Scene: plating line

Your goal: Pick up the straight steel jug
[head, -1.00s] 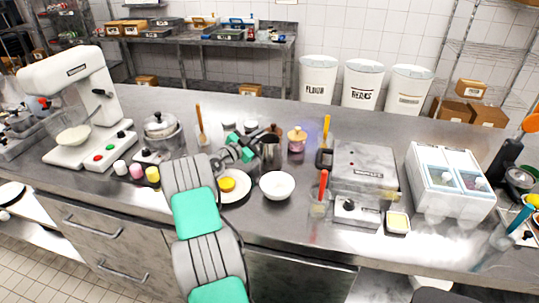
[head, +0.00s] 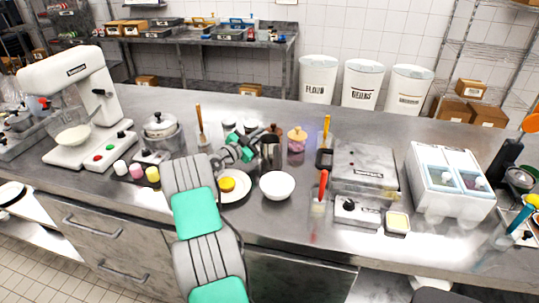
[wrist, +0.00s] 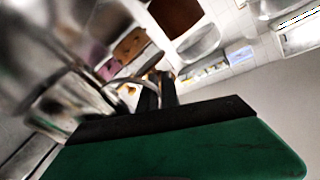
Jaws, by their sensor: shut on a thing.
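The straight steel jug (head: 269,156) is a shiny metal cylinder on the counter, behind the white bowl. My gripper (head: 257,143) is at its left side, shut on it. In the wrist view the dark fingers (wrist: 156,90) meet at a thin curved metal handle (wrist: 122,84), and the blurred steel body of the jug (wrist: 60,105) fills the left. My gripper partly hides the jug in the head view. I cannot tell whether its base touches the counter.
A white bowl (head: 277,186) and a plate (head: 238,197) with a yellow item stand in front. A steel press (head: 362,170) stands further right.

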